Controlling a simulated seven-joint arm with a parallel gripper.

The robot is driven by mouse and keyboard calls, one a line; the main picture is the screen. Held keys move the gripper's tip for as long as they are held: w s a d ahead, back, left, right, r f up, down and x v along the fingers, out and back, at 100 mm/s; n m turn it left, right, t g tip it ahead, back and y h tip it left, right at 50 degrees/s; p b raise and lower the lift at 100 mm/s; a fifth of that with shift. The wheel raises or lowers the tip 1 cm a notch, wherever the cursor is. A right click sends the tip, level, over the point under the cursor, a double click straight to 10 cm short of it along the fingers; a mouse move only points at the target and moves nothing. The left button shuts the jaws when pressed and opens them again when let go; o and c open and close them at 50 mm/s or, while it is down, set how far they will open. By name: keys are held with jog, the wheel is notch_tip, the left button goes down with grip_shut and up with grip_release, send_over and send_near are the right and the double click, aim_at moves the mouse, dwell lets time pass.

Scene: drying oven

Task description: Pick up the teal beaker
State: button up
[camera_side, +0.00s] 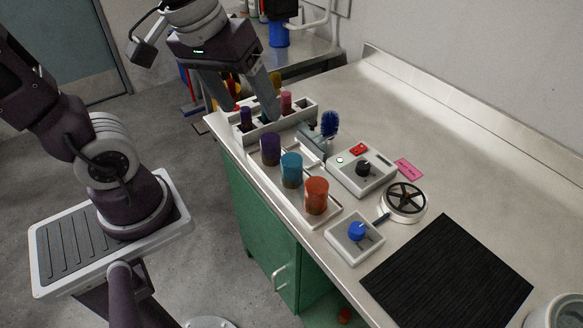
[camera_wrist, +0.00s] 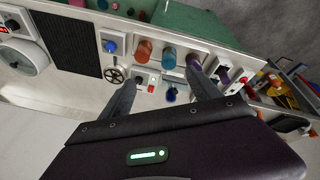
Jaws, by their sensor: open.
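In the wrist view the teal beaker (camera_wrist: 169,58) also sits between the orange one (camera_wrist: 144,51) and the purple one (camera_wrist: 193,62). My gripper (camera_side: 252,112) is open and empty, above the rack at the far end of the row. In the wrist view its two fingers (camera_wrist: 163,88) are spread wide apart, with the beakers beyond them.
The bench's back right is clear.

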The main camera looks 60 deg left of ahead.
jog(key=w+f+n+g, duration=0.1)
jog(key=w+f+n, duration=0.3)
jog(key=n+g, duration=0.2)
jog(key=n, duration=0.4)
send_near(292, 159)
jog(key=f+n, duration=0.1)
jog(key=f, duration=0.1)
jog(key=f+n+g, duration=0.1)
jog(key=f, duration=0.2)
jog(key=shift+w+a+f+n, duration=0.1)
jog(key=shift+w+f+n, duration=0.15)
jog(key=shift+n, duration=0.05)
notch_tip(292, 159, down, 6)
jog(key=shift+w+f, duration=0.15)
jog(key=shift+f, duration=0.05)
jog(key=c, duration=1.4)
jog(key=r, duration=0.6)
jog(key=w+r, duration=0.1)
jog(key=r, duration=0.3)
jog(key=w+a+r, duration=0.1)
jog(key=w, duration=0.4)
jog(key=w+a+r, duration=0.1)
jog(key=w+a, duration=0.1)
jog(key=w, duration=0.2)
jog(key=w+a+r, duration=0.2)
jog(key=w, duration=0.3)
jog(key=shift+w+a, duration=0.1)
jog(key=shift+w, duration=0.3)
jog(key=shift+f, duration=1.45)
